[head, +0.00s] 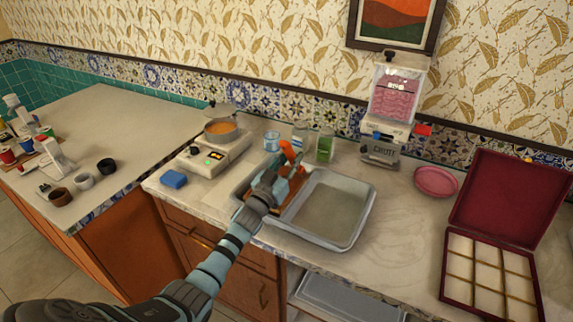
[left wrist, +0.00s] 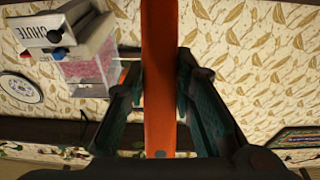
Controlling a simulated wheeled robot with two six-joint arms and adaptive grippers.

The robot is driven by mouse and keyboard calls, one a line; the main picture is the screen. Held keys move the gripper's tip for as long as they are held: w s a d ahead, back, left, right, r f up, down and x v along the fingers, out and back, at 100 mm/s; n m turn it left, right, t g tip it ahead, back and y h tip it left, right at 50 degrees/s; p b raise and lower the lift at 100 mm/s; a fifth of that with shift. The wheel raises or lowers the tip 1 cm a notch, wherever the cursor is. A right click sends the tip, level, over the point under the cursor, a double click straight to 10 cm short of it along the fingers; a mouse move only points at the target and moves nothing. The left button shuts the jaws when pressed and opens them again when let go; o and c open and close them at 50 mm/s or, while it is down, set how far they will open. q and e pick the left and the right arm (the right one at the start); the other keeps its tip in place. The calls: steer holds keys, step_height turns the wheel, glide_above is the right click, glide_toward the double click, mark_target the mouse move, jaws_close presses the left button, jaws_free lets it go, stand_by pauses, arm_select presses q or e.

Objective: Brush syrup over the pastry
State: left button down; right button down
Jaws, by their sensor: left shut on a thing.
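My left gripper (head: 275,182) is over the left part of a grey metal tray (head: 349,243). It is shut on the brush, whose orange handle (head: 287,148) sticks up past the fingers. In the left wrist view the handle (left wrist: 160,60) runs upright between the two dark teal fingers. The brush's bristles are hidden. The brown pastry (head: 296,196) lies in the left part of the tray, partly covered by my gripper. I cannot tell whether the brush touches it. A pot of orange syrup (head: 221,131) sits on a small burner (head: 207,160), left of and behind the tray.
Jars (head: 324,148) stand behind the tray. A blue sponge (head: 173,179) lies left of it. A dispenser (head: 392,105) marked CHUTE, a pink dish (head: 436,181) and an open red divided box (head: 490,275) are to the right. The counter between tray and box is clear.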

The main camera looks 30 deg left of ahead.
arm_select(q)
steer(key=shift+w+f+b, duration=0.1)
steer(key=shift+w+b, duration=0.25)
steer(key=shift+w, duration=0.75)
step_height(320, 180, up, 8)
steer(key=p, duration=0.7)
steer(key=shift+f+p, duration=0.2)
steer(key=shift+p, duration=0.15)
steer(key=shift+f, duration=0.25)
